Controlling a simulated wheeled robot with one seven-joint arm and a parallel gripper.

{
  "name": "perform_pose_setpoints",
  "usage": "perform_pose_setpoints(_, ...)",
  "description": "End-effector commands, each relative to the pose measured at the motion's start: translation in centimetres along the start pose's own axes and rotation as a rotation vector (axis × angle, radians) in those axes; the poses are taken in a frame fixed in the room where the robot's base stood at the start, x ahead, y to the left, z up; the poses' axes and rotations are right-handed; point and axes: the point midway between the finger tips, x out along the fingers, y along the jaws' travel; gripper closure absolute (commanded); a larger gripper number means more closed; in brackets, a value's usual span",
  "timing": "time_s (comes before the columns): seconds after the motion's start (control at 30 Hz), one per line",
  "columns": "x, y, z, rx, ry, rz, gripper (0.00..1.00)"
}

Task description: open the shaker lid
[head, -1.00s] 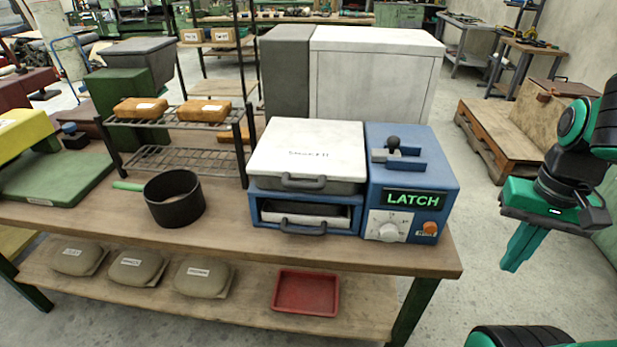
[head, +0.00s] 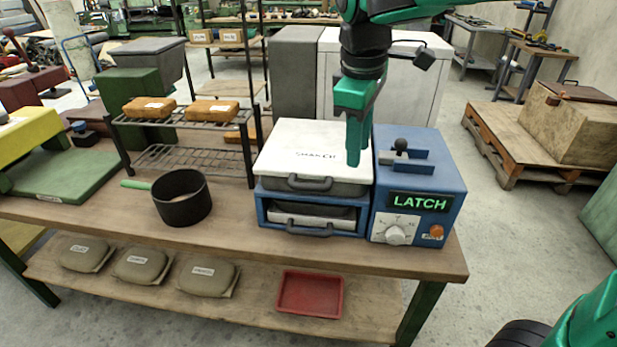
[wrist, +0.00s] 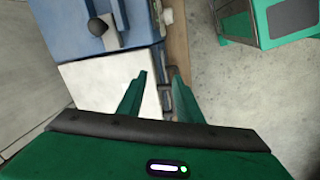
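The shaker is a blue cabinet with a white lid (head: 290,140) that lies flat and shut. A dark handle (head: 310,184) is on the lid's front edge. To its right stands a blue control box (head: 450,185) with a black-knobbed latch (head: 402,150) on top and a lit display (head: 420,202) reading LATCH. My gripper (head: 354,160) points down above the lid's right side. It hides part of the lid's right edge. In the wrist view, the fingers (wrist: 160,76) are apart with nothing between their tips, over the lid's front edge; the handle shows partly between them.
A lower drawer (head: 310,218) with its own handle sits below the lid. A black pot (head: 182,197) and a wire rack (head: 190,158) with orange-brown blocks stand to the left. A red tray (head: 310,293) and several sample bags (head: 140,263) lie on the lower shelf.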

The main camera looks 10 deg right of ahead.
Motion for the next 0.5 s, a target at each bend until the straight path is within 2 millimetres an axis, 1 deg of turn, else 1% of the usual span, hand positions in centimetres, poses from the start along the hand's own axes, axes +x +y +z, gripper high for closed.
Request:
perform_pose_setpoints(0.03,-0.7,-1.3,-2.5,-0.089,0.014,0.003,0.68)
perform_pose_setpoints(0.1,-1.4,-2.7,-4.9,-0.186,0.029,0.007,0.68)
perform_pose_setpoints(0.2,-2.2,-4.1,-7.0,-0.275,0.042,0.010,0.68)
perform_pose_setpoints(0.3,-2.4,-4.8,-7.9,-0.316,0.048,0.011,0.68)
perform_pose_setpoints(0.37,-2.2,-4.9,-8.1,-0.323,0.049,0.012,0.68)
perform_pose_setpoints(0.5,-0.8,-4.9,-8.0,-0.322,0.047,0.011,0.68)
